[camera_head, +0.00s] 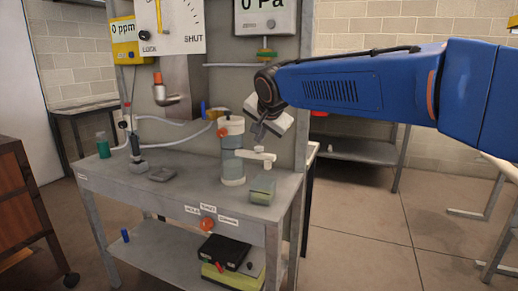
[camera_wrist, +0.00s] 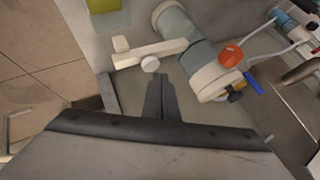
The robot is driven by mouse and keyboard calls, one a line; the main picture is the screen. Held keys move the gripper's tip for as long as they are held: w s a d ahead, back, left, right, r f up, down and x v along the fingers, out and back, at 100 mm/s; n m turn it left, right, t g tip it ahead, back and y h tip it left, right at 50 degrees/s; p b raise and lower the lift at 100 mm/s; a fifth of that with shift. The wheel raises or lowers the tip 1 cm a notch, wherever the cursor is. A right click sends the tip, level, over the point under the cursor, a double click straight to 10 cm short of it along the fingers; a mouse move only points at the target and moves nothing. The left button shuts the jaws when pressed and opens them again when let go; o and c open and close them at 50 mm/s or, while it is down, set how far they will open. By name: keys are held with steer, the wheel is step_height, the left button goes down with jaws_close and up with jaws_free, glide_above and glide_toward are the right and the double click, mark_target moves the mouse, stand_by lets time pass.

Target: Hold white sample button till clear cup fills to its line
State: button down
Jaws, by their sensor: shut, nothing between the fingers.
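A white round button (camera_wrist: 150,64) sits beside a white spout-like arm (camera_wrist: 150,52) in the wrist view. In the head view the white arm (camera_head: 257,157) sticks out to the right from a grey-blue cylinder (camera_head: 231,160) with white end pieces, and the button (camera_head: 260,149) stands on top of it. My gripper (camera_wrist: 160,78) is shut and empty, with its tips close to the button; I cannot tell whether they touch. In the head view my gripper (camera_head: 258,133) is above the arm. I cannot make out a clear cup or its line.
A green block (camera_head: 262,190) stands on the bench (camera_head: 200,197) below the white arm's end. An orange knob (camera_wrist: 231,55) and a blue handle (camera_wrist: 253,83) lie right of the cylinder. A dark flat piece (camera_head: 163,174) and a green bottle (camera_head: 103,148) are farther left. Hoses run behind.

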mark_target(259, 149)
steer(key=shift+r, duration=0.25)
steer(key=shift+r, duration=2.45)
stand_by(1.0)
steer(key=shift+a+r+n+h, duration=0.15)
steer(key=shift+n+h, duration=0.15)
steer(key=shift+n, duration=0.7)
steer(key=shift+a+r+n+h, duration=0.1)
steer(key=shift+r+n+h, duration=0.5)
steer(key=shift+n, duration=1.25)
steer(key=shift+d+r+n+h, duration=0.1)
steer(key=shift+r+n+h, duration=0.4)
steer(key=shift+n, duration=1.4)
steer(key=shift+a+r+n+h, duration=0.1)
steer(key=shift+r+n+h, duration=0.5)
steer(key=shift+n, duration=1.25)
